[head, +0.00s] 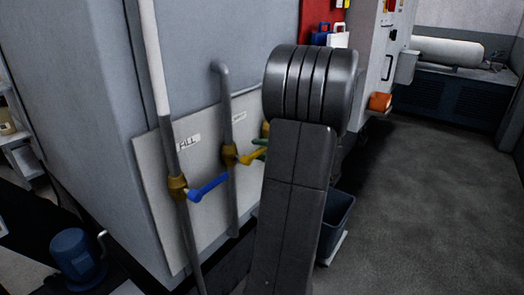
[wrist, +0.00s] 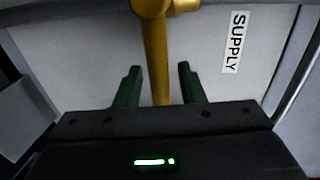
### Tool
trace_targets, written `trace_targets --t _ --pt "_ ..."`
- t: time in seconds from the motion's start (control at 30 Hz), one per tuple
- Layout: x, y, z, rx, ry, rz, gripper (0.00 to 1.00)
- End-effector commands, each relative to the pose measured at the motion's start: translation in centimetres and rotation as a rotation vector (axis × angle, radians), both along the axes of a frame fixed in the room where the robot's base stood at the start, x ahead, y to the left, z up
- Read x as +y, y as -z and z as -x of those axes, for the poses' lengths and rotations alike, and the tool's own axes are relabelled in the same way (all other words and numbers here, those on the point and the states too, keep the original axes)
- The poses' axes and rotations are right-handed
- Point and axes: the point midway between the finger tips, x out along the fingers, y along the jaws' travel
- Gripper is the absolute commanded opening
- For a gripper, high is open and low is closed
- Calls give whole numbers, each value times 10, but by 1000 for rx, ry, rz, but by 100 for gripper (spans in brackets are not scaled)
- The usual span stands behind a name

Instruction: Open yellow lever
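The yellow lever (head: 252,157) sticks out to the right from a brass valve (head: 229,155) on the second pipe, and its far end is hidden by my arm in the head view. In the wrist view the yellow lever (wrist: 155,60) runs down between the green fingers of my gripper (wrist: 158,70). The gripper is open, with a gap on each side of the lever. The lever's lower end is hidden behind the gripper body. A SUPPLY label (wrist: 235,42) is on the panel to the right of the lever.
A blue lever (head: 208,187) sits on the FILL pipe (head: 187,235), left of the yellow one. A dark bin (head: 337,218) stands on the floor behind my arm. A blue motor-like unit (head: 77,257) is at lower left. The floor (head: 440,190) at right is clear.

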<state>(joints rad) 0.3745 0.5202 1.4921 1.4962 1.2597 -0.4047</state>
Motion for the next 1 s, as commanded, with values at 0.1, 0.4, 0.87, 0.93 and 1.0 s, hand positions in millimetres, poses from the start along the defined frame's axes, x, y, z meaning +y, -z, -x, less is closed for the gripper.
trace_targets --t 0.1,0.4,0.87,0.93,1.0 --pt "0 0 0 0 0 0 36" --pt "0 0 0 0 0 0 0" --pt "0 6 0 60 -1 -42 0" --pt "0 8 0 92 0 -66 0" --pt "0 12 1 132 0 -95 0"
